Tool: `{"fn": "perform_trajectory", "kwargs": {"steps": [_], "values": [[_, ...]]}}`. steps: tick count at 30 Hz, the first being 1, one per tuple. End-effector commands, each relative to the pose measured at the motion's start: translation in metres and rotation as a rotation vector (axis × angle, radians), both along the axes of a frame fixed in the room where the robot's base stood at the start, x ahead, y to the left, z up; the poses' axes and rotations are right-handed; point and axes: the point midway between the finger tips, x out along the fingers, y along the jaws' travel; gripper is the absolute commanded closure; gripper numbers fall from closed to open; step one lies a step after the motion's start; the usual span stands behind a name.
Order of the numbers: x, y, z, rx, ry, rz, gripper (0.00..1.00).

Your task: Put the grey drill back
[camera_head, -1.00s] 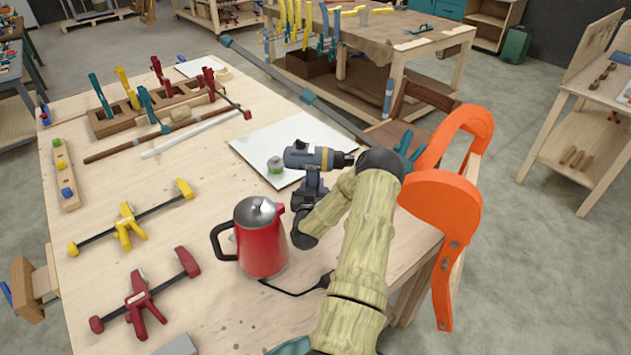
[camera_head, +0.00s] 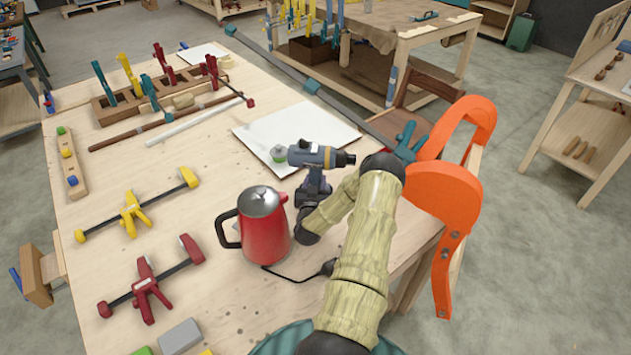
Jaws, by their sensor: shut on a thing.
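The grey drill (camera_head: 317,157) has a grey-blue body and a black chuck that points right. It is upright, over the table near the lower corner of the white sheet. My gripper (camera_head: 311,195) is at the drill's lower handle and is shut on it. Whether the drill's base touches the table cannot be seen.
A red kettle (camera_head: 265,235) stands close in front of my wrist, with a dark cable beside it. Red clamp (camera_head: 146,284) and yellow clamp (camera_head: 131,212) lie left. The white sheet (camera_head: 292,130) has clear space.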

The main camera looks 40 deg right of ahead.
Motion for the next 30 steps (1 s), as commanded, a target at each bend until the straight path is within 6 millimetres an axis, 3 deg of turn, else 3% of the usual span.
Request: {"fn": "perform_trajectory", "kwargs": {"steps": [20,21,24,30], "values": [[-0.001,0.0,-0.015,0.007,0.004,-0.001,1.0],[-0.003,0.001,-0.019,0.013,0.011,-0.001,0.52],[-0.002,0.001,-0.018,0.01,0.009,-0.001,0.38],[-0.001,0.0,-0.015,0.005,0.005,-0.001,0.38]]}}
